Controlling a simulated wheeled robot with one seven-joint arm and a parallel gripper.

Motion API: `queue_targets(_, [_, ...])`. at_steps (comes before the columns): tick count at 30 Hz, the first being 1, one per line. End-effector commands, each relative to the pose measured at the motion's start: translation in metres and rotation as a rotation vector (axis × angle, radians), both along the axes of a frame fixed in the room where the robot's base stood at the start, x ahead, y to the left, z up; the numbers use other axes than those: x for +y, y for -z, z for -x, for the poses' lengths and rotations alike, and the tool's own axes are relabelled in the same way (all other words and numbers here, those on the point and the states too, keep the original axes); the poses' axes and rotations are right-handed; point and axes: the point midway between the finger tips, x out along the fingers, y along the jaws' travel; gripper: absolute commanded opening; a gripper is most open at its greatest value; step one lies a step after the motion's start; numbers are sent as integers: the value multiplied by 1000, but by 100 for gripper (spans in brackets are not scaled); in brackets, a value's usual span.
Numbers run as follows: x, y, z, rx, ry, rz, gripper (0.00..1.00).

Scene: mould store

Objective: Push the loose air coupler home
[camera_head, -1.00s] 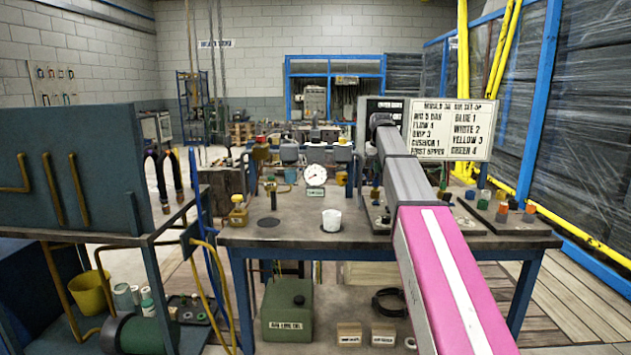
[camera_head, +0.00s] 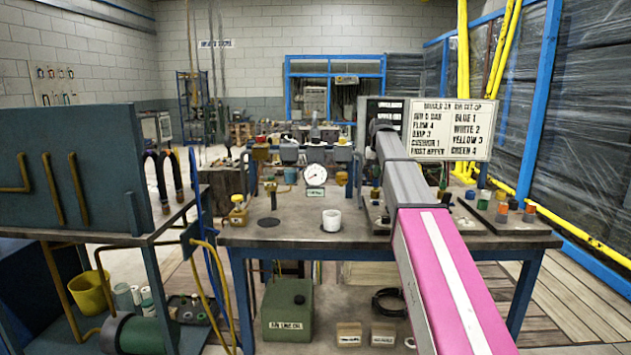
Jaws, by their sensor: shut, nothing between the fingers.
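My arm (camera_head: 445,270) reaches forward over the right part of the bench (camera_head: 295,236). Its far end bends down behind its own grey link, and my gripper is hidden there. A row of air fittings stands at the back of the bench, with a round white gauge (camera_head: 315,175) at its middle. A brass fitting (camera_head: 270,188) stands left of the gauge and another brass-coloured one (camera_head: 341,178) right of it. Small coloured pieces show beside my arm, partly covered by it. I cannot tell which piece is the loose air coupler.
A dark plate with coloured caps (camera_head: 502,212) lies at right. A lettered sign (camera_head: 453,130) stands behind my arm. A dark panel (camera_head: 75,170) rises at left. The bench's front middle is clear.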

Motion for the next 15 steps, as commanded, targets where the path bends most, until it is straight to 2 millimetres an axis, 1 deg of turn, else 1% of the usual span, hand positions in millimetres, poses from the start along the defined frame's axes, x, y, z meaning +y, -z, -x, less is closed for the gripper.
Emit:
queue_targets(10, [0,6,0,0,0,0,0])
queue_targets(15, [0,6,0,0,0,0,0])
